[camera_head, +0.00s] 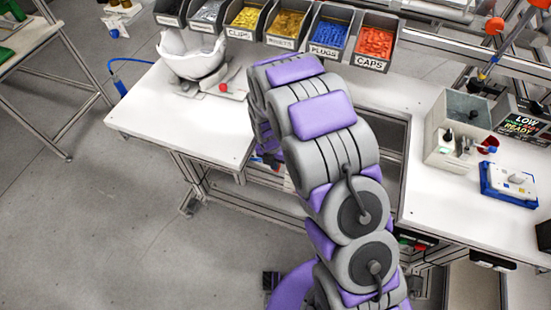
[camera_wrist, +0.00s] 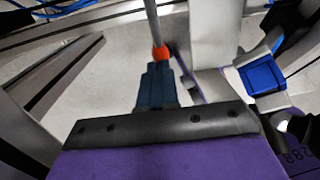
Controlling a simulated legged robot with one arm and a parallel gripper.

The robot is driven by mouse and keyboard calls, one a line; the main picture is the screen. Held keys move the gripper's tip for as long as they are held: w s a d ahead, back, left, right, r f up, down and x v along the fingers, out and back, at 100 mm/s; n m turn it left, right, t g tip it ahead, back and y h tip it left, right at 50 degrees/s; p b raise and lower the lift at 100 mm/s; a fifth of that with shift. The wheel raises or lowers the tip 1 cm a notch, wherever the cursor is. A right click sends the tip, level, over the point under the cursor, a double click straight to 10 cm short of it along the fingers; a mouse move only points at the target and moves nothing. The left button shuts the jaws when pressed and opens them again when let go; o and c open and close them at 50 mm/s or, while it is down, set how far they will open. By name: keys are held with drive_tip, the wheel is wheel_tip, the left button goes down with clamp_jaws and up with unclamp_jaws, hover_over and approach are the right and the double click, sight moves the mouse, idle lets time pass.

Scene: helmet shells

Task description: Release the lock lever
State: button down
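In the wrist view a grey rod with an orange-red end piece (camera_wrist: 160,52) runs up from the tip of my gripper (camera_wrist: 157,68). It may be the lock lever, but I cannot be sure. My gripper's dark blue fingers show as one block, touching or just in front of the orange piece; whether they grip it is unclear. In the head view my folded arm hides my gripper. A white helmet shell (camera_head: 190,55) sits on the left table, with a small red knob (camera_head: 223,87) on a fixture beside it.
Bins of clips, plugs and caps (camera_head: 373,42) line the table's back. On the right table (camera_head: 440,205) are a grey box (camera_head: 460,125) and a blue-edged device (camera_head: 508,184). A blue block (camera_wrist: 262,74) on a pale frame and grey rails flank my gripper in the wrist view.

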drive_tip(key=shift+w+a+f+t+p, duration=0.15)
drive_tip(key=shift+f+t+p, duration=0.15)
drive_tip(key=shift+f+p, duration=0.6)
drive_tip(key=shift+d, duration=0.3)
drive_tip(key=shift+s+a+r+p, duration=0.25)
drive_tip(key=shift+r+p, duration=0.15)
drive_tip(key=shift+p, duration=0.25)
drive_tip(key=s+a+r+p, duration=0.1)
drive_tip(key=r, duration=0.5)
drive_tip(key=s+a+r+p, duration=0.1)
drive_tip(key=s+r+p, duration=0.1)
drive_tip(key=r, duration=0.4)
drive_tip(key=shift+a+p, duration=0.25)
drive_tip(key=shift+p, duration=0.05)
